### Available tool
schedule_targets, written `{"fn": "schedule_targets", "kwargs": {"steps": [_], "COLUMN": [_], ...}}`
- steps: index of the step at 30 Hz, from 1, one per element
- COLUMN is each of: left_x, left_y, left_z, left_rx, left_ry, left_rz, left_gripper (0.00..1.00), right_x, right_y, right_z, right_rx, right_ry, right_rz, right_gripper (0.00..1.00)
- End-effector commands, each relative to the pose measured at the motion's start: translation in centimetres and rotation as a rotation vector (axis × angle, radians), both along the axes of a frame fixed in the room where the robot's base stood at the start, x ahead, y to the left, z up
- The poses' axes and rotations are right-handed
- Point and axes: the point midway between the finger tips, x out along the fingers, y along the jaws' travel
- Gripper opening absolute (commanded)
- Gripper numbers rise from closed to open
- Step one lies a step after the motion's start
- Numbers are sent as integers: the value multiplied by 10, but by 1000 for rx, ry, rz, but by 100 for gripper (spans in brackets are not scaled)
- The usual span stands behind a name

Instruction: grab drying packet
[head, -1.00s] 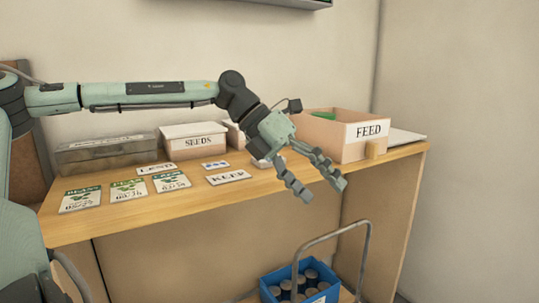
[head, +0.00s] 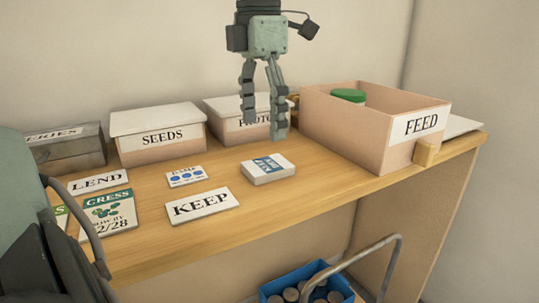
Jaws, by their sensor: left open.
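A small white packet (head: 267,169) with a blue label lies flat on the wooden table, right of the KEEP card. Its lettering is too small to read surely; it looks like the drying packet. My left gripper (head: 264,124) points down, open and empty, above and just behind the packet in the picture, with a gap between fingertips and packet. My right gripper is out of view.
The FEED box (head: 345,130), with a green lid inside, stands right of the packet. The PHOTO box (head: 228,110) and SEEDS box (head: 158,138) stand behind. The KEEP card (head: 201,205), LEND card (head: 98,181) and blue-dotted card (head: 187,176) lie left. A blue crate (head: 275,287) is below.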

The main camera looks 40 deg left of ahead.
Motion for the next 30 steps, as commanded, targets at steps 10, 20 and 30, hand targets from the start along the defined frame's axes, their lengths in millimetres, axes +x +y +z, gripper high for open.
{"fn": "schedule_targets", "kwargs": {"steps": [10,20,30], "left_x": [-3,0,0], "left_y": [1,-2,-3], "left_z": [-23,-68,-75], "left_rx": [23,22,21], "left_ry": [11,11,8], "left_rz": [-2,0,0], "left_gripper": [76,76,75], "right_x": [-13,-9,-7], "right_y": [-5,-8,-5], "right_z": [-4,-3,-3], "right_rx": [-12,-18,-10], "right_ry": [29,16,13], "right_rz": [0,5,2], "right_gripper": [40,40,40]}}
